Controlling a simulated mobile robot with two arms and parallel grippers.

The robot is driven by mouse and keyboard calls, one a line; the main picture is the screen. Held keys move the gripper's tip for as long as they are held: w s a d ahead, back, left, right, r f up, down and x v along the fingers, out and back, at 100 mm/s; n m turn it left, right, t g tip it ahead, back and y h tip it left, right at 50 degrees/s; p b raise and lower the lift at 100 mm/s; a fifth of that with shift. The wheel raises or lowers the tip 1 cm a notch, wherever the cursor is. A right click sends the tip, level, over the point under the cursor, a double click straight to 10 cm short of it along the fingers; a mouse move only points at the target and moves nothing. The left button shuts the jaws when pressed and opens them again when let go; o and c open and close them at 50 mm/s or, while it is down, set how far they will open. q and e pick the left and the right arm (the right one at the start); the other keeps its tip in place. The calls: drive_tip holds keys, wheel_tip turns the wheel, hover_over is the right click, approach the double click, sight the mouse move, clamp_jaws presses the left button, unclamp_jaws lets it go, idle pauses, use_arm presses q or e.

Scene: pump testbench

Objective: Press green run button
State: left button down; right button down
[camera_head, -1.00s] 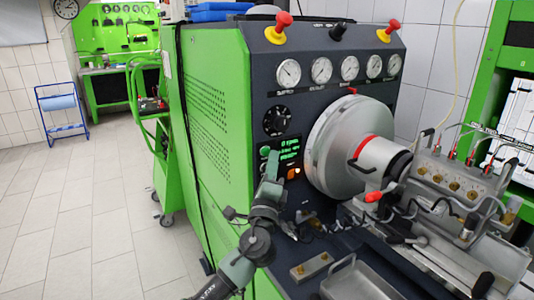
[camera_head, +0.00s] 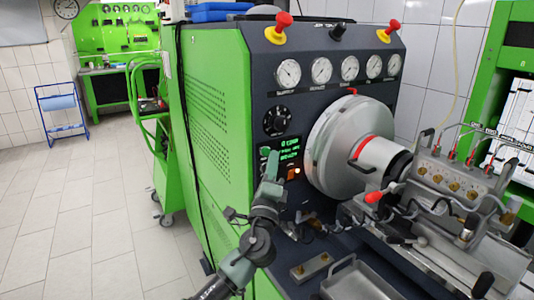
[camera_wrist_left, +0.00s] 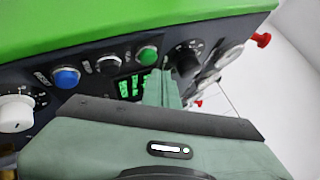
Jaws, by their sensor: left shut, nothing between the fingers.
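The green run button (camera_wrist_left: 147,55) is on the dark panel in the left wrist view, between a black knob and a dark dial. In the head view a small green spot (camera_head: 265,151) shows at the panel's left edge, beside the lit display. My left gripper (camera_head: 272,158) points up at the panel just by this spot, its fingers shut and empty. In the left wrist view its fingertips (camera_wrist_left: 161,76) are close to the green button and overlap the display (camera_wrist_left: 131,86). Whether they touch the button I cannot tell. My right gripper is not in view.
A blue button (camera_wrist_left: 66,77) and a white knob (camera_wrist_left: 16,113) share the panel. The large grey drum (camera_head: 345,145) stands right of the display. A metal tray (camera_head: 358,281) and the pump assembly (camera_head: 455,185) lie lower right. Floor (camera_head: 90,215) at left is free.

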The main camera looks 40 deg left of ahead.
use_arm(q)
drive_tip(key=shift+a, duration=0.1)
idle(0.5)
drive_tip(key=shift+w+a, duration=0.15)
drive_tip(key=shift+a, duration=0.15)
